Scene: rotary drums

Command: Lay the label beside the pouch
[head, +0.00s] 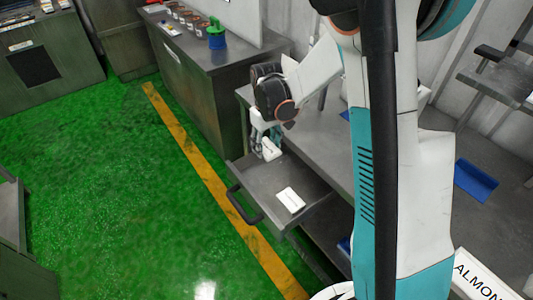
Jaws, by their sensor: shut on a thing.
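My gripper (266,146) hangs over the back left part of an open grey drawer (257,180), fingers pointing down. It is shut on a small white piece (271,149), which I take for the label; its printing cannot be read. A white flat rectangular thing with a faint dark line, apparently the pouch (290,200), lies in the drawer nearer its front right. The held piece is apart from it, up and to the left in the picture. I cannot tell whether the held piece touches the drawer floor.
The drawer has a dark handle (243,206) and raised walls. Free drawer floor shows between the two white things. A dark counter with cups (190,20) and a green-blue container (216,38) stands behind. A blue tray (475,180) lies at right. My arm hides part of the bench.

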